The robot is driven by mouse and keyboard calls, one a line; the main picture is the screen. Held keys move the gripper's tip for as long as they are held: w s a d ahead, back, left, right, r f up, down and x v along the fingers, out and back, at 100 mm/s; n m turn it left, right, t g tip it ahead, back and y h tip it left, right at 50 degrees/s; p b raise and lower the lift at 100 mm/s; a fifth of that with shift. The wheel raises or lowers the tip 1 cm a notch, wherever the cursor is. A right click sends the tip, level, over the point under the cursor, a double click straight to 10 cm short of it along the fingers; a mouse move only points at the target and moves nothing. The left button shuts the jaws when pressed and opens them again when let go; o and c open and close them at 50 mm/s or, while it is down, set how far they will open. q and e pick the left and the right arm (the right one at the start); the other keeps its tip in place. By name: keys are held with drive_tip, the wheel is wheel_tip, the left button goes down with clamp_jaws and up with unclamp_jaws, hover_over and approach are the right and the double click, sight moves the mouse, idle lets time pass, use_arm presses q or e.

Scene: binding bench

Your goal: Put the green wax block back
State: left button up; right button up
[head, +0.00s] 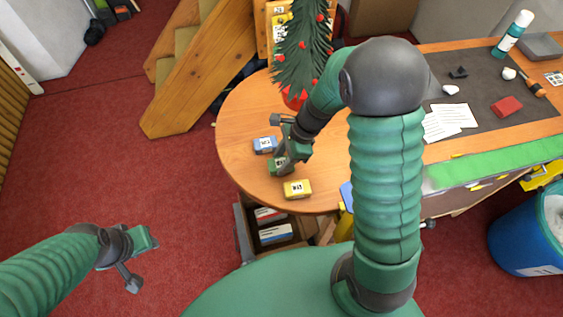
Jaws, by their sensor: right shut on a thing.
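The green wax block (278,163) with a white label is at the round wooden table (240,118), between a blue labelled block (265,145) and a yellow labelled block (297,189). My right gripper (284,160) is over the round table and shut on the green block, partly hiding it. I cannot tell whether the block touches the tabletop. My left gripper (142,261) is open and empty over the red carpet, well left of the table.
A small tree with red ornaments (302,55) stands at the table's back. Wooden steps (195,65) are behind left. A workbench with a dark mat (480,88), red block (507,106) and bottle (513,34) is right. A blue bin (525,240) stands lower right.

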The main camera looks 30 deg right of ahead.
drive_tip(key=shift+s+a+f, duration=0.1)
drive_tip(key=shift+s+f, duration=0.05)
drive_tip(key=shift+f, duration=0.95)
drive_tip(key=shift+a, duration=0.15)
drive_tip(key=shift+f, duration=0.1)
drive_tip(key=o, duration=1.2)
